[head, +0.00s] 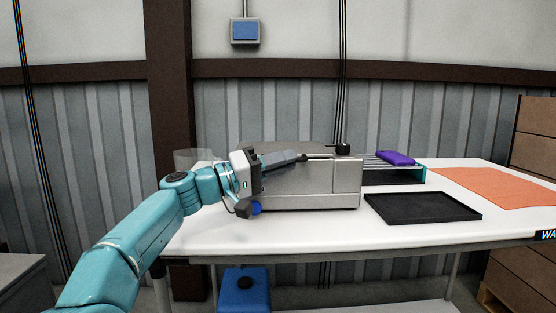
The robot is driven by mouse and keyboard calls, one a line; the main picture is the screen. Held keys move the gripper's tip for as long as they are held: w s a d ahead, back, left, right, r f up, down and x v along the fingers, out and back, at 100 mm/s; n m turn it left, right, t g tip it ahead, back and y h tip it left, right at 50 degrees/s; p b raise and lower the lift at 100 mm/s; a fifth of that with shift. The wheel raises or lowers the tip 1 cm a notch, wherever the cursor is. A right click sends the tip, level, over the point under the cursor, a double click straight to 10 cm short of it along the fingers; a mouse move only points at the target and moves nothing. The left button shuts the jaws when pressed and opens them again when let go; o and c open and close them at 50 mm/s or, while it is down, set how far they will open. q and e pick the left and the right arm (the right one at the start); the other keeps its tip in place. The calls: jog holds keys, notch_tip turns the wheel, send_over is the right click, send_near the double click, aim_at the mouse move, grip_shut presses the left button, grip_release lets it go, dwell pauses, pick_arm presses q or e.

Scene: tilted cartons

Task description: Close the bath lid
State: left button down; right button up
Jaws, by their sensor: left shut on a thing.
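The bath (315,201) is a grey metal box on the white table, left of the black tray. Its lid (285,147) shows as a grey panel along the top, behind my gripper; its exact angle is hard to tell. My left gripper (300,158) reaches in from the left across the front of the bath. Its grey fingers are shut at a dark bar by the bath's top edge, which looks like part of the lid. My gripper and wrist hide the bath's left part. My right gripper is not in view.
A black knob (342,149) stands at the bath's top right corner. A black tray (422,207) lies to the right, with a rack (402,176) bearing a purple object (396,158) behind it. An orange mat (495,187) lies far right. A clear container (192,159) stands behind my arm.

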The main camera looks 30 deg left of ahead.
pick_arm(q)
jog(key=shift+w+f, duration=0.1)
jog(key=shift+f, duration=0.25)
jog(key=shift+f, duration=0.15)
jog(key=c, duration=1.2)
grip_release()
jog(key=shift+w, duration=0.1)
jog(key=shift+r, duration=0.2)
